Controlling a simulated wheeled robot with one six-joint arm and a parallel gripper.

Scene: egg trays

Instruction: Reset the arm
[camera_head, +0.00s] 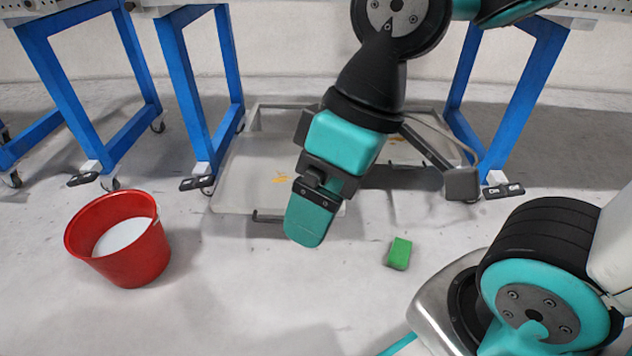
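My gripper (307,222) hangs in the upper middle of the head view, at the end of my black and teal arm, pointing down and slightly left. It is seen edge-on, so one teal finger shows and the gap between the fingers is hidden. No held object can be made out. The gripper appears in front of a flat grey tray (240,188) on the floor. My arm's base joint fills the lower right corner.
A red bucket (150,255) with whitish contents stands on the floor at left. A green sponge-like block (399,253) lies right of the gripper. Yellow-orange spots (280,179) mark the tray. Blue-legged wheeled tables (190,95) stand behind. Floor between bucket and block looks clear.

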